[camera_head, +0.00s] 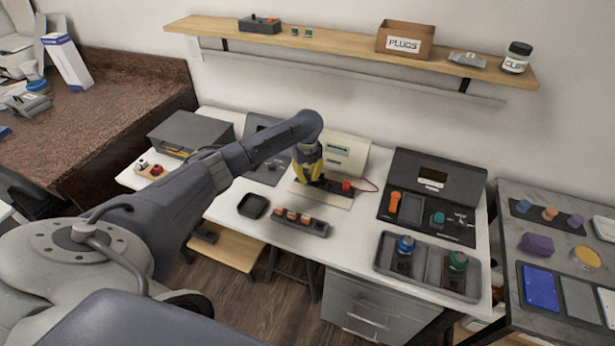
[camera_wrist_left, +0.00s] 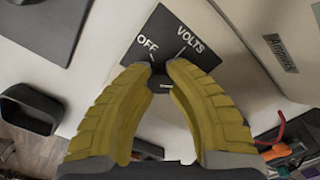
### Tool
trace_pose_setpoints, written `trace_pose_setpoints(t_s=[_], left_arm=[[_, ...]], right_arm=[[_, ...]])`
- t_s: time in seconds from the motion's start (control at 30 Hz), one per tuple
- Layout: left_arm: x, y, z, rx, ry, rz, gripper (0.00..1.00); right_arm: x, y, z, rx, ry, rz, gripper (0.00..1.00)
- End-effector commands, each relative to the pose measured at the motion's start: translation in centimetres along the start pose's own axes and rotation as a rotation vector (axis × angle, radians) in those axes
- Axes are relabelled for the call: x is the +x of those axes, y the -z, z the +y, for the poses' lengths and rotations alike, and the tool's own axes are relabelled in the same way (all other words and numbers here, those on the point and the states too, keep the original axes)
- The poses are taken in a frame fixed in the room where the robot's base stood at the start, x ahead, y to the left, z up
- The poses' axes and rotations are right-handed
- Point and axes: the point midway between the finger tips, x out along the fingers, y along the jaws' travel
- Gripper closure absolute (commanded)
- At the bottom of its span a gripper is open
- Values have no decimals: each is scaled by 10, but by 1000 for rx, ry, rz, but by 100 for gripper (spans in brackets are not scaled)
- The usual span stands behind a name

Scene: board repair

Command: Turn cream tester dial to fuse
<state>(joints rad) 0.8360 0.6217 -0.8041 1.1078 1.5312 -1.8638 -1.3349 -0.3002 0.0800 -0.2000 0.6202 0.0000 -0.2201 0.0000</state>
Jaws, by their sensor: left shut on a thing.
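The cream tester (camera_head: 346,152) stands at the back of the white table, with a cream base in front of its upright panel. My left gripper (camera_head: 308,176) reaches down to the base and is shut on the tester's dial. In the left wrist view the black dial (camera_wrist_left: 160,84) sits between the yellow fingertips (camera_wrist_left: 161,72). A black dial plate (camera_wrist_left: 172,42) shows the words OFF and VOLTS beyond the fingertips. A fuse label does not show; the fingers cover part of the plate. The dial's pointing direction is unclear. My right gripper is not in view.
A red lead (camera_head: 366,186) runs at the tester's right side. A dark open case (camera_head: 436,172) stands to the right. A small black tray (camera_head: 253,206) and a rack with several orange-brown pieces (camera_head: 302,221) lie in front. A shelf (camera_head: 350,42) hangs above.

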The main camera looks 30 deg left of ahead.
Motion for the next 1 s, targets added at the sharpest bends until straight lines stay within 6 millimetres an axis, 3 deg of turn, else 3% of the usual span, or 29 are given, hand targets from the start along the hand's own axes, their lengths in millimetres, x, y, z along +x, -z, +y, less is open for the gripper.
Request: trace_pose_setpoints(t_s=[0.3, 0.33, 0.6, 0.87, 1.0], left_arm=[[-2, -5, 3, -4, -3, -9, 100], [-2, -5, 3, -5, -3, -9, 81], [-1, -3, 1, -2, -1, -5, 52], [-2, -2, 0, -1, 0, -3, 52], [-13, -2, 0, -1, 1, -5, 52]], right_arm=[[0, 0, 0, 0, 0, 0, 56], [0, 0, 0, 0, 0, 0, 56], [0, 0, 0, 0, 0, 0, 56], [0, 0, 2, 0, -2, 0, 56], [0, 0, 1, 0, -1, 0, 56]])
